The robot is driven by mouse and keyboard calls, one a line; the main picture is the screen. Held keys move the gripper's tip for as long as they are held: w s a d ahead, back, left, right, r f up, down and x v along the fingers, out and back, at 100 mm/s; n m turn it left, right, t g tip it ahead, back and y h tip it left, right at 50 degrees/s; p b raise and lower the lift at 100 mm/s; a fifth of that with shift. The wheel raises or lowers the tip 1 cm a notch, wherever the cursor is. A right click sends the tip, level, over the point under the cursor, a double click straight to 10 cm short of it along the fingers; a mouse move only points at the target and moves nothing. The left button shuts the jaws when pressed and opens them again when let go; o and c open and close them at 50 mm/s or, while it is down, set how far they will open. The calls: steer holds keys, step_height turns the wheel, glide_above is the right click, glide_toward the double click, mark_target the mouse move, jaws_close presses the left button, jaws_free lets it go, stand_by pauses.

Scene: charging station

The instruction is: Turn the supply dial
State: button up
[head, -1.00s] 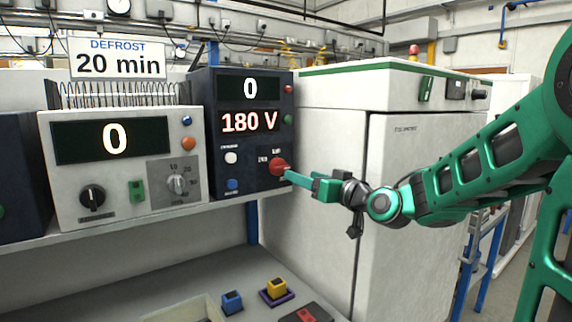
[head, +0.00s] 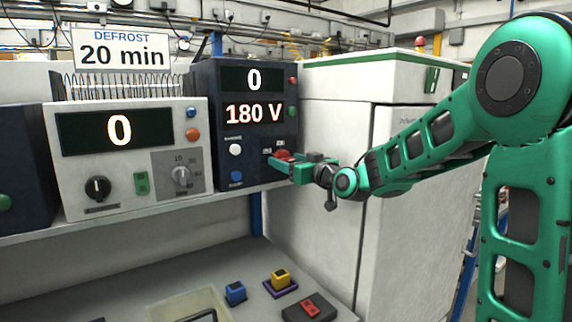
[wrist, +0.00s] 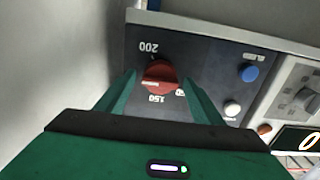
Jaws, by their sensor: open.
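The supply dial is a red knob (wrist: 160,76) on the dark blue supply unit (head: 236,160). In the wrist view it lies between my two open green fingers, with the marks 150 and 200 beside it. In the head view the knob (head: 283,155) is partly hidden behind my gripper (head: 285,164), which is at the lower right of the unit's face. I cannot tell whether the fingers touch the knob. The unit's displays read 0 (head: 253,80) and 180 V (head: 252,114).
A grey-white unit (head: 130,165) with a 0 display, a black knob and a grey timer dial stands to the left. A sign (head: 122,49) reads DEFROST 20 min. A white cabinet (head: 330,200) is close on the right. Small blue (head: 235,292) and yellow (head: 281,280) blocks sit below.

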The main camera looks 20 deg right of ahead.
steer(key=shift+w, duration=0.2)
steer(key=c, duration=1)
steer(key=shift+c, duration=0.2)
steer(key=shift+m, duration=2.8)
steer(key=shift+d, duration=0.1)
